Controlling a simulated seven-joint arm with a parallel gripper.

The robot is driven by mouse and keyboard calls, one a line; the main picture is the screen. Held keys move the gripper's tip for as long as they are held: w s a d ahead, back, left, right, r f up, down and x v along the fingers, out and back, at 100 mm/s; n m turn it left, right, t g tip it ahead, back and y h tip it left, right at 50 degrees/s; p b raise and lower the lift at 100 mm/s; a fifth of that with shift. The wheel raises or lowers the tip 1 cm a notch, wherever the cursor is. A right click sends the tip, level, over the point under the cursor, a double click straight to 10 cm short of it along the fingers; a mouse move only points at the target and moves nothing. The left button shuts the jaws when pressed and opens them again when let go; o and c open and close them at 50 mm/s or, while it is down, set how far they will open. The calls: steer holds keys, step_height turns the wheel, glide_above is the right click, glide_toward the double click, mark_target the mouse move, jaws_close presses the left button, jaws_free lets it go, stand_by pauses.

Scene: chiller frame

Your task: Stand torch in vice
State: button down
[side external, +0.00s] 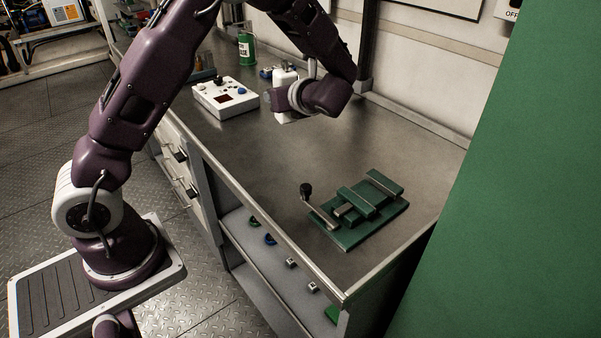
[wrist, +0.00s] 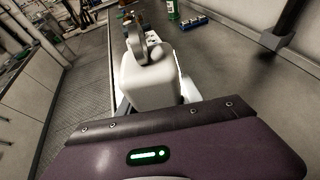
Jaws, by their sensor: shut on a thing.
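The torch is a white, boxy body with a grey part on top in the wrist view (wrist: 150,80). In the side view a white body (side external: 286,75), which seems to be the torch, is partly hidden by my wrist. My gripper (wrist: 155,98) is shut on the torch, with pale fingers at its sides. The side view hides most of the fingers, and I cannot tell whether the torch touches the bench. The green vice (side external: 345,238) lies on the bench at front right, apart from my gripper. Its raised jaw bars have a gap between them and hold nothing; its crank handle points left.
A white control box (side external: 226,98) with a dark display stands left of my gripper. A green can (side external: 246,50) and small blue items (side external: 266,72) are behind. The bench (side external: 255,150) is clear between my gripper and the vice. A green panel (side external: 510,200) stands at right.

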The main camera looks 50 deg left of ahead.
steer(key=s+d+r+m+t+h, duration=0.2)
steer(key=d+m+t+h, duration=0.75)
steer(key=d+m, duration=0.35)
steer(key=w+a+n+g+y, duration=0.1)
steer(key=a+n+y, duration=0.1)
steer(key=a, duration=0.1)
steer(key=w+a+f+n+g+y, duration=0.1)
steer(key=a+n, duration=0.1)
steer(key=a, duration=0.1)
steer(key=w+a+f+n+g+y, duration=0.1)
steer(key=a+n+y, duration=0.1)
steer(key=a, duration=0.1)
steer(key=shift+w+a+f+n+y, duration=0.15)
steer(key=shift+a+n+y, duration=0.15)
steer(key=shift+a+y, duration=0.05)
steer(key=a+f+n+g+y, duration=0.3)
steer(key=a+n+g, duration=0.2)
steer(key=a, duration=0.6)
steer(key=shift+t, duration=0.25)
steer(key=f, duration=0.9)
steer(key=shift+w+d+f, duration=0.1)
steer(key=shift+w+f, duration=0.05)
steer(key=shift+w, duration=0.1)
steer(key=shift+f, duration=0.1)
steer(key=c, duration=0.8)
jaws_free()
